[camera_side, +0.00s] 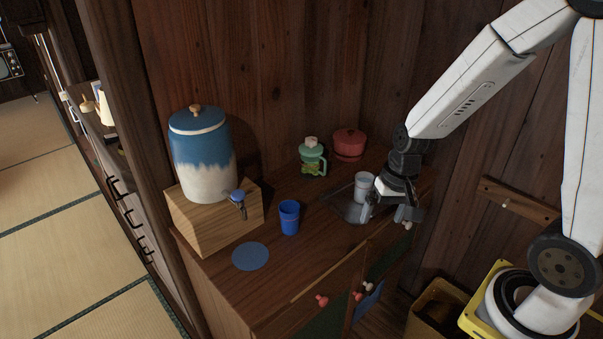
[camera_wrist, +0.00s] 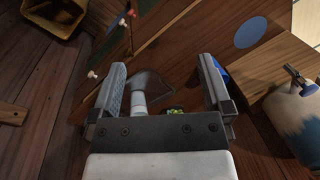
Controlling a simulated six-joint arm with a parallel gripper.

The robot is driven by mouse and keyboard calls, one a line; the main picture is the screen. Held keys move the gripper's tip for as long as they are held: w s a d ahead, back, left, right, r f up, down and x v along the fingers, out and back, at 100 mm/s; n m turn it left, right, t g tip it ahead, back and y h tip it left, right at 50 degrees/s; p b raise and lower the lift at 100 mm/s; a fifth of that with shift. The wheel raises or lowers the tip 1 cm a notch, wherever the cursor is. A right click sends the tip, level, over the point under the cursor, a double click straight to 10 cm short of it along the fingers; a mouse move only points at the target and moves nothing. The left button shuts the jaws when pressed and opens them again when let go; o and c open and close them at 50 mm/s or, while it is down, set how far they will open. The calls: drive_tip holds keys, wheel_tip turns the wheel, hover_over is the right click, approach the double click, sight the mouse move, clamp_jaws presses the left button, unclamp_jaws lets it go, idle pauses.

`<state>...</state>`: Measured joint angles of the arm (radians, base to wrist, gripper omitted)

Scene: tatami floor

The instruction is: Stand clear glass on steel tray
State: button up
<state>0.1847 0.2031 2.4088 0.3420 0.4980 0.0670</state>
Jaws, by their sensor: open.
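The clear glass (camera_side: 364,185) stands upright on the dark steel tray (camera_side: 345,206), at the right of the cabinet top. Its lower part is partly hidden by a finger in the side view. My gripper (camera_side: 393,212) is open, low over the right part of the tray and close to the glass. In the wrist view, my gripper (camera_wrist: 163,85) has its fingers wide apart. The pale glass (camera_wrist: 138,103) shows between them, nearer the left finger, with a gap to the right one. The tray (camera_wrist: 152,84) shows beyond the glass.
A blue cup (camera_side: 289,217) stands left of the tray, near a flat blue disc (camera_side: 250,256). A green lidded jug (camera_side: 312,159) and red pot (camera_side: 349,145) stand behind. A blue-and-white dispenser (camera_side: 203,160) sits on a wooden block (camera_side: 213,222). The front middle of the top is clear.

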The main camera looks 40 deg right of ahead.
drive_tip(key=a+r+n, duration=0.1)
drive_tip(key=n, duration=0.1)
drive_tip(key=s+n+t+h, duration=0.1)
drive_tip(key=n, duration=0.1)
drive_tip(key=a+r+n, duration=0.1)
drive_tip(key=n, duration=0.1)
drive_tip(key=shift+s+a+r+t+h, duration=0.3)
drive_tip(key=shift+s+a+h, duration=0.05)
drive_tip(key=shift+s+h, duration=0.05)
